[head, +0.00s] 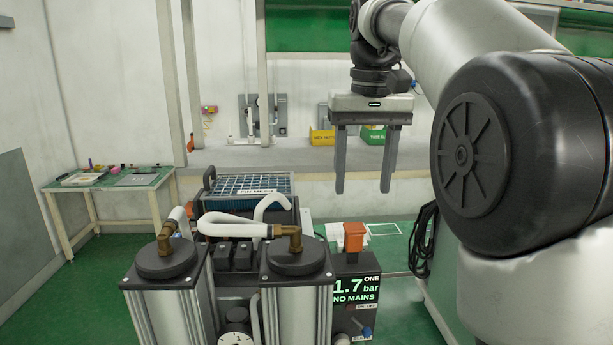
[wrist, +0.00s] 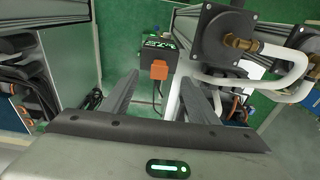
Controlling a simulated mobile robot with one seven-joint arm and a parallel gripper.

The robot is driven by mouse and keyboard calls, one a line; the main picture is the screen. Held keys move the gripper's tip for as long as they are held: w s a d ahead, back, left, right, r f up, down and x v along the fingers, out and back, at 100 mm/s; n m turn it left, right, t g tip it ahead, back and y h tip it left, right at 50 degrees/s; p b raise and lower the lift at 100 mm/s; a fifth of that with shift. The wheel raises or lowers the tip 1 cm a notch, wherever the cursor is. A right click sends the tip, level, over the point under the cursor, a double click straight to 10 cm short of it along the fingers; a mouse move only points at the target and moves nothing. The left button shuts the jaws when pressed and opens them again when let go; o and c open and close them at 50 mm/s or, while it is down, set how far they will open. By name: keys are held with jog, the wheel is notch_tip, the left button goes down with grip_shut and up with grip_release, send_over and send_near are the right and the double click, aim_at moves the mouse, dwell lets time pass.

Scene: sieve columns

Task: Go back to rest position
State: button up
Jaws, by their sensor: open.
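My gripper (head: 364,190) hangs from my arm right of centre in the head view, fingers pointing down. Its two long grey fingers are apart with nothing between them. It is above and behind the black control box (head: 355,318), which has a green display reading 1.7 bar and NO MAINS. In the wrist view my gripper's fingers (wrist: 155,90) reach toward the box, which shows between and beyond them with its orange block (wrist: 159,70). The fingers look clear of it.
Two silver columns (head: 300,295) with black caps and white hoses stand front centre. A crate labelled FIN MESH (head: 249,186) is behind them. A green-topped table (head: 110,180) stands at left. A yellow bin (head: 322,137) and a green bin (head: 376,139) sit on the back ledge.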

jog(key=s+f+t, duration=0.2)
jog(key=s+f, duration=0.6)
jog(key=s, duration=0.3)
jog(key=s+f+t, duration=0.2)
jog(key=s+f, duration=0.6)
jog(key=s, duration=0.2)
jog(key=shift+s+t, duration=0.3)
jog(key=shift+s, duration=0.1)
jog(key=shift+a+f, duration=0.1)
dwell(0.6)
